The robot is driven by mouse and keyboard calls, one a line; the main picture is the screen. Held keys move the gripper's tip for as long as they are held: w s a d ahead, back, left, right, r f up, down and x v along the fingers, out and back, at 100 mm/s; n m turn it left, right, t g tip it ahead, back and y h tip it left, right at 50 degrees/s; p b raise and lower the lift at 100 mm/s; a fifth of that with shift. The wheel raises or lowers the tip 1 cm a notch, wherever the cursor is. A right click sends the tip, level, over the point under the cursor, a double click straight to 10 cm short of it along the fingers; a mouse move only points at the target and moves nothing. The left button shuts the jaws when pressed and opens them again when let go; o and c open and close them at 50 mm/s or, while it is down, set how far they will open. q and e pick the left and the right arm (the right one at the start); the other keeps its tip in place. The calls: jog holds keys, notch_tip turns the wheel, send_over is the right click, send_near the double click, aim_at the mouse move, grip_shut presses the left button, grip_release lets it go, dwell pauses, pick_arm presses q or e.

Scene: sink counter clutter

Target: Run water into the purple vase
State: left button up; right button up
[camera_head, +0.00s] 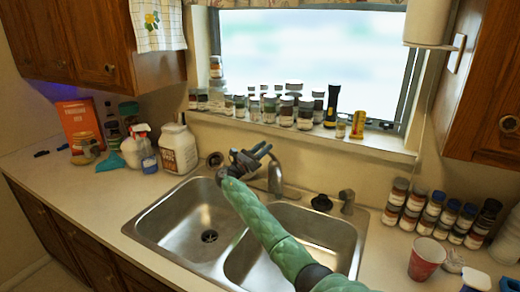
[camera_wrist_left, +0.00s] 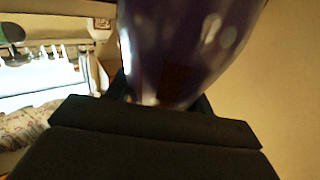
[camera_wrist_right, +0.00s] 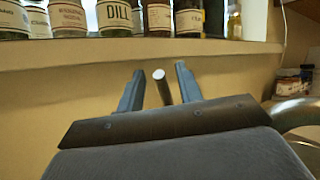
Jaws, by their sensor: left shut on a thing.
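The dark purple, glossy vase (camera_wrist_left: 185,45) fills the top of the left wrist view; it is out of the head view. My left gripper (camera_wrist_left: 160,96) is shut on it, with its fingertips mostly hidden by the vase. My right gripper (camera_head: 262,151) is at the back of the sink, beside the faucet (camera_head: 275,178). In the right wrist view its two fingers (camera_wrist_right: 158,78) are open, with a thin rod with a pale round end (camera_wrist_right: 159,77) between them and a gap on each side. The curved metal spout (camera_wrist_right: 300,112) shows at the right edge.
The double sink (camera_head: 180,215) has empty visible basins; my right arm crosses the right one. Jars (camera_head: 287,110) crowd the windowsill. A white jug (camera_head: 178,147) and spray bottle stand left of the sink. Stacked jars (camera_head: 395,200) and a red cup (camera_head: 425,258) stand right.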

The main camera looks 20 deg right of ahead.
notch_tip(320, 180, up, 5)
jog(key=p, duration=0.2)
jog(key=shift+f+p, duration=0.1)
jog(key=shift+p, duration=0.25)
jog(key=s+d+r+p, duration=0.6)
jog(key=s+d+p, duration=0.1)
jog(key=s+p, duration=0.1)
jog(key=shift+s, duration=0.65)
